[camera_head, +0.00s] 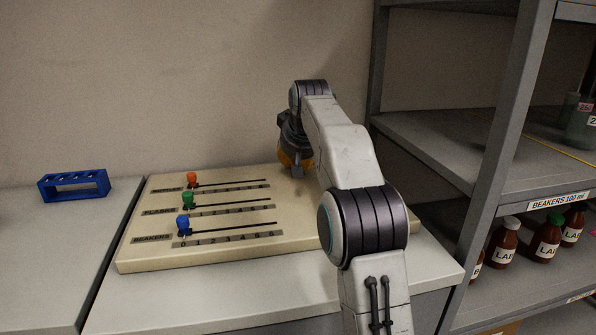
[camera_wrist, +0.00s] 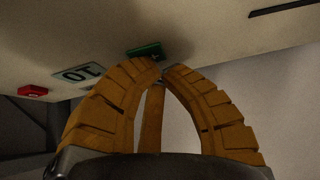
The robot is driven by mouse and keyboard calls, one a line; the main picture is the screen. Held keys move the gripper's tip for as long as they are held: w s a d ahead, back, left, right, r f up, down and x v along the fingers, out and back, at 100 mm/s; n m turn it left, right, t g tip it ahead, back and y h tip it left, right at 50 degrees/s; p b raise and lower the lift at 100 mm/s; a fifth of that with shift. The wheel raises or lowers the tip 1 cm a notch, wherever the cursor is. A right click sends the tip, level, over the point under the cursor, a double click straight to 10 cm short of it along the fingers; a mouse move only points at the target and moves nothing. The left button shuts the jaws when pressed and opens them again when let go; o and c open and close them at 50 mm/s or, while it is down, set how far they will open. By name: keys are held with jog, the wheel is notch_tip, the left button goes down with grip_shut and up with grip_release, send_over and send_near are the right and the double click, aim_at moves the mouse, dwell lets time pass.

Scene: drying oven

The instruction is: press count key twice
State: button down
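A beige panel (camera_head: 225,250) lies on the bench with three slider tracks. In the wrist view a green key (camera_wrist: 145,50) sits on the panel face just beyond my fingertips. Its marking is too small to read, so I cannot tell if it is the count key. Beside it are a pale display or label (camera_wrist: 78,74) with dark characters and a red button (camera_wrist: 33,91). My gripper (camera_wrist: 163,70) has its orange fingers drawn together at the tips, with nothing seen between them. In the head view my gripper (camera_head: 296,160) is over the panel's far right part, and my arm hides the keys.
The sliders have orange (camera_head: 192,178), green (camera_head: 187,199) and blue (camera_head: 183,223) knobs, all at the left ends. A blue rack (camera_head: 74,184) stands on the left bench. A grey shelf (camera_head: 440,140) with brown bottles (camera_head: 503,242) is close on the right.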

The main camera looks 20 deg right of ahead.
dwell(0.3)
jog(key=shift+r+p, duration=0.9)
jog(key=shift+p, duration=0.2)
jog(key=shift+r, duration=0.1)
notch_tip(320, 180, up, 5)
jog(key=p, duration=0.5)
jog(key=shift+p, duration=0.3)
jog(key=shift+s+a+r, duration=0.2)
jog(key=shift+s, duration=0.05)
jog(key=s+a+r+p, duration=0.4)
jog(key=s+r+p, duration=0.2)
jog(key=s+p, duration=0.15)
jog(key=s+a+g+p, duration=0.1)
jog(key=s+p, duration=0.3)
jog(key=s, duration=0.6)
jog(key=s+a+n+g+y+p, duration=0.1)
jog(key=s+a+p, duration=0.3)
jog(key=s, duration=0.7)
jog(key=s+a+n+g+p, duration=0.1)
jog(key=s+a+p, duration=0.2)
jog(key=s+p, duration=0.3)
jog(key=s, duration=0.5)
jog(key=shift+g+y, duration=0.3)
jog(key=shift+g, duration=0.1)
